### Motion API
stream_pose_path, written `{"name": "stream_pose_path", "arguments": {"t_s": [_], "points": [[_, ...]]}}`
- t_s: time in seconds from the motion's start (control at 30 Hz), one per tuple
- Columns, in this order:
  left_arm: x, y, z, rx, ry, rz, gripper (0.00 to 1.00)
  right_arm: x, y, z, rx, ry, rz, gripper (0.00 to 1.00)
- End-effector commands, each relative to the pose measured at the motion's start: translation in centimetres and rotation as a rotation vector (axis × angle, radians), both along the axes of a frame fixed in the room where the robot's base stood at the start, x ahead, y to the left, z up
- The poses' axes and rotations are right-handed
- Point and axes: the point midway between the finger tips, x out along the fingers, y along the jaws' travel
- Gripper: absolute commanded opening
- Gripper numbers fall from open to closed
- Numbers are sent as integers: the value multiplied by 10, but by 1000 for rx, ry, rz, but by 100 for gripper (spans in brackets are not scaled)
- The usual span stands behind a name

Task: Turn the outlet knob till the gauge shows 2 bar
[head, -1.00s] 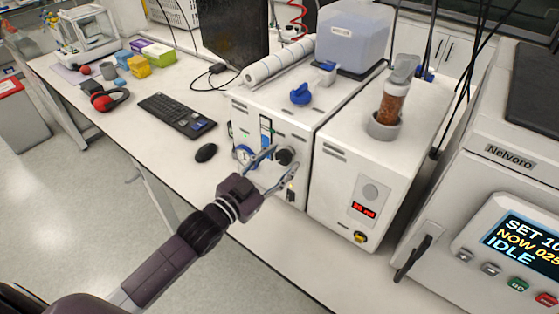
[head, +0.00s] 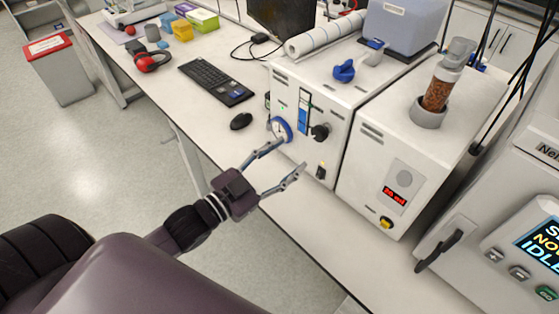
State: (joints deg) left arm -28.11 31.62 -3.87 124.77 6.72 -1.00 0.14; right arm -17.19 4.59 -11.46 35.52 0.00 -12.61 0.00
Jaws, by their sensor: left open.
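A white box-shaped unit (head: 345,97) stands on the bench. Its front carries a round blue-rimmed gauge (head: 281,129), a black knob (head: 320,132) and a blue vertical indicator (head: 303,120). The gauge reading is too small to make out. A blue knob or valve (head: 344,71) sits on top of the unit. My left gripper (head: 291,157) is open and empty in front of the unit's face, below and left of the black knob and apart from it. Its upper finger is just below the gauge. My right gripper is not in view.
A second white unit with a red display (head: 396,195) and a jar of brown granules (head: 438,90) stands to the right. A mouse (head: 241,121) and keyboard (head: 216,82) lie left on the bench. A larger machine (head: 489,170) stands at far right.

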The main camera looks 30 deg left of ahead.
Motion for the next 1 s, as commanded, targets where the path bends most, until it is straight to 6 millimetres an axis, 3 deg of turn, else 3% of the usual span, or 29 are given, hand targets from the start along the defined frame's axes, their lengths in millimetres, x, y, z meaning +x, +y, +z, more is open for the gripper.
{"name": "stream_pose_path", "arguments": {"t_s": [0.23,0.8,0.93,1.0], "points": [[-16,6,1,1,-1,0,49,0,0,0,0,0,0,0],[-16,6,0,1,4,1,49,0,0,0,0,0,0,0],[-17,6,-16,7,74,35,49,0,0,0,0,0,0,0],[-19,7,-33,12,156,71,49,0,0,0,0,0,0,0]]}}
